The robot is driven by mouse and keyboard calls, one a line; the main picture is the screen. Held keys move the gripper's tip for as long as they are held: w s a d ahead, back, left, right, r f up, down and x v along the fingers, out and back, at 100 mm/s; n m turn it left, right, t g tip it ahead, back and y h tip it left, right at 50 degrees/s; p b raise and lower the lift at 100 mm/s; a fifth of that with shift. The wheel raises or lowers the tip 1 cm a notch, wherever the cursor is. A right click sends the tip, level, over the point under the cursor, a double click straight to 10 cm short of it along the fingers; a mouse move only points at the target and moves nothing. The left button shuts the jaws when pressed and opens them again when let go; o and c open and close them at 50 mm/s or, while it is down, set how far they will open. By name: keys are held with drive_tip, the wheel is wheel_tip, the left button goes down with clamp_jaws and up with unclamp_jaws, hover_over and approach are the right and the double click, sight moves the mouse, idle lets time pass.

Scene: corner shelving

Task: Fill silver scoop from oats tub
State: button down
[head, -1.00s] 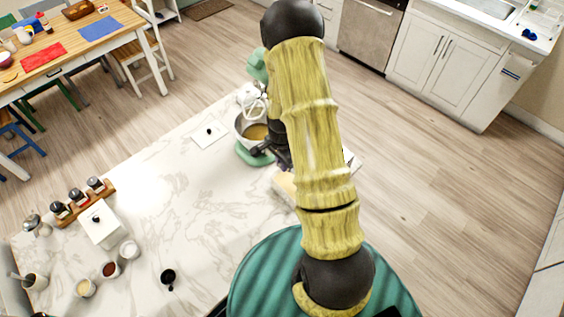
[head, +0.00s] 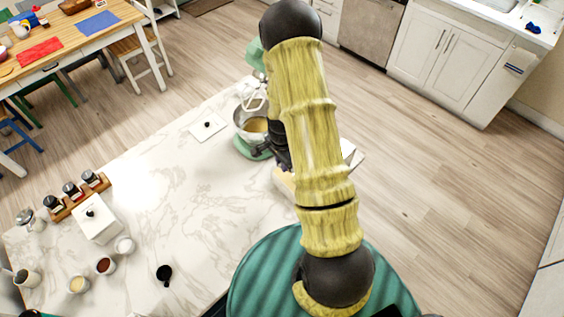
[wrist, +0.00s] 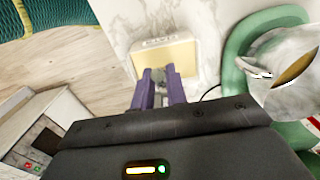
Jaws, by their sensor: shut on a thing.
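My gripper (wrist: 161,74) shows its two purple fingers in the wrist view, shut with a narrow gap on a small grey piece. This looks like the handle of the silver scoop (wrist: 160,88); its bowl is not visible. Beyond the fingertips is a pale beige, open-looking tub (wrist: 178,55) with a white rim, probably the oats tub. Its contents cannot be made out clearly. In the head view a beige piece of it (head: 284,181) shows beside my arm. My gripper there is mostly hidden behind the arm, and I cannot tell whether the scoop touches the tub.
A green stand mixer (head: 250,147) with a metal bowl (wrist: 285,85) stands close beside the tub. A white box (head: 352,154) is right of my arm. Small cups, a black scoop (head: 164,273), a white canister (head: 95,225) and a spice rack (head: 77,198) stand left.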

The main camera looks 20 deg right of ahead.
drive_tip(key=shift+f+b, duration=2.65)
drive_tip(key=shift+f, duration=0.9)
drive_tip(key=shift+r, duration=0.15)
